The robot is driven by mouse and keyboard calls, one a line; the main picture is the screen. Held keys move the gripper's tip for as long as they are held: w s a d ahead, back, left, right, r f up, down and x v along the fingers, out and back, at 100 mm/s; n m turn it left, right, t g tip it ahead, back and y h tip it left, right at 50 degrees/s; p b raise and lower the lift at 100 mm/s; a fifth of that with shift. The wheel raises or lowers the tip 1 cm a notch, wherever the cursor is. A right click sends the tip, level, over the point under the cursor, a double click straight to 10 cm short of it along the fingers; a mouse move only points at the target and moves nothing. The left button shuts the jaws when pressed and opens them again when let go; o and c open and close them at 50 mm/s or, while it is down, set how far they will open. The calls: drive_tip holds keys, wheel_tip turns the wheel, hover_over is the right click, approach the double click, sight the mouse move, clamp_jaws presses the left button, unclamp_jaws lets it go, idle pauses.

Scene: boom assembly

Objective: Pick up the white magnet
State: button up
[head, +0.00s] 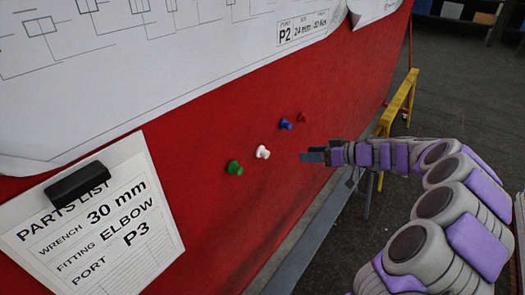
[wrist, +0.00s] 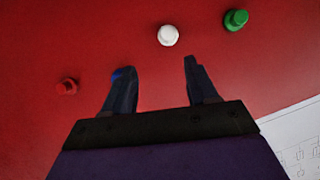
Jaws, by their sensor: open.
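The white magnet (head: 262,152) sits on the red board between the green and blue magnets. My gripper (head: 308,156) is to the right of it in the head view, apart from it. In the wrist view the white magnet (wrist: 168,36) lies beyond the fingertips, between their lines and nearer the right finger. My gripper (wrist: 156,68) is open and nothing shows between its fingers.
A green magnet (head: 234,167), a blue magnet (head: 286,124) and a red magnet (head: 303,117) are on the red board (head: 215,125). A clipped parts list (head: 95,225) hangs lower left. A large drawing (head: 130,70) covers the upper board. A yellow stand (head: 398,103) is at right.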

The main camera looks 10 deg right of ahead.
sight(269, 153)
drive_tip(key=x, duration=0.3)
drive_tip(key=a+b+x, duration=0.1)
drive_tip(key=x, duration=0.3)
drive_tip(key=s+x, duration=0.1)
drive_tip(key=x, duration=0.3)
drive_tip(key=shift+a+r, duration=0.25)
drive_tip(key=shift+r, duration=0.1)
drive_tip(key=shift+w+d+f, duration=0.1)
drive_tip(key=shift+w+d, duration=0.1)
drive_tip(key=shift+d, duration=0.1)
drive_tip(key=shift+w+f+b, duration=0.1)
drive_tip(key=shift+w+b, duration=0.1)
drive_tip(key=shift+b, duration=0.1)
drive_tip(key=x, duration=0.4)
drive_tip(key=shift+a+r+b, duration=0.2)
drive_tip(key=shift+a+b, duration=0.15)
drive_tip(key=shift+a, duration=0.3)
drive_tip(key=shift+d, duration=0.4)
drive_tip(key=c, duration=0.3)
drive_tip(key=shift+a, duration=0.15)
drive_tip(key=c, duration=0.5)
drive_tip(key=shift+r, duration=0.1)
